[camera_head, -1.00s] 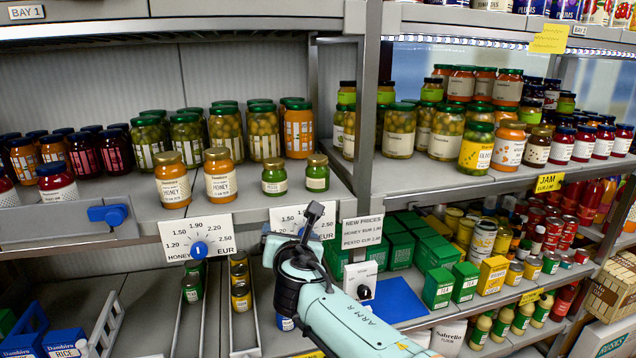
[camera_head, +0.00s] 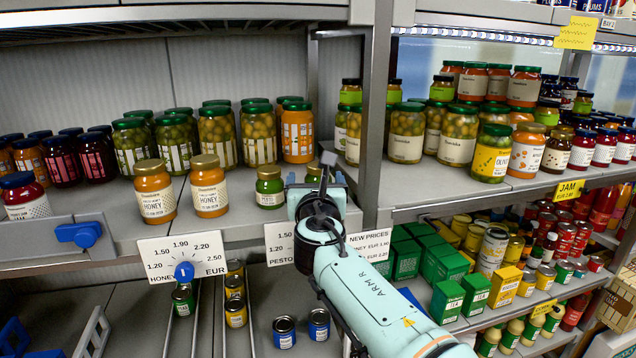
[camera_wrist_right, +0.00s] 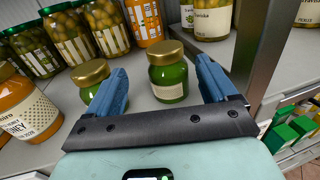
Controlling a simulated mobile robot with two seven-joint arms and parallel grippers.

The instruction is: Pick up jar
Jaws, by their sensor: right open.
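Two small green pesto jars with gold lids stand near the front edge of the middle shelf. The left pesto jar (camera_head: 270,187) is clear in the head view; the right pesto jar (camera_head: 319,171) is mostly hidden behind my gripper. My right gripper (camera_head: 316,180) is open at the shelf front. In the right wrist view, the right pesto jar (camera_wrist_right: 168,78) stands upright between and beyond its blue fingers (camera_wrist_right: 160,68), with gaps on both sides. The left pesto jar (camera_wrist_right: 92,77) is partly behind the left finger. My left gripper is not in view.
Two honey jars (camera_head: 155,192) stand to the left. Tall olive jars (camera_head: 258,135) and an orange jar (camera_head: 297,132) stand behind. A shelf post (camera_head: 374,110) rises close to the right of my gripper. Price cards (camera_head: 183,257) hang along the shelf edge.

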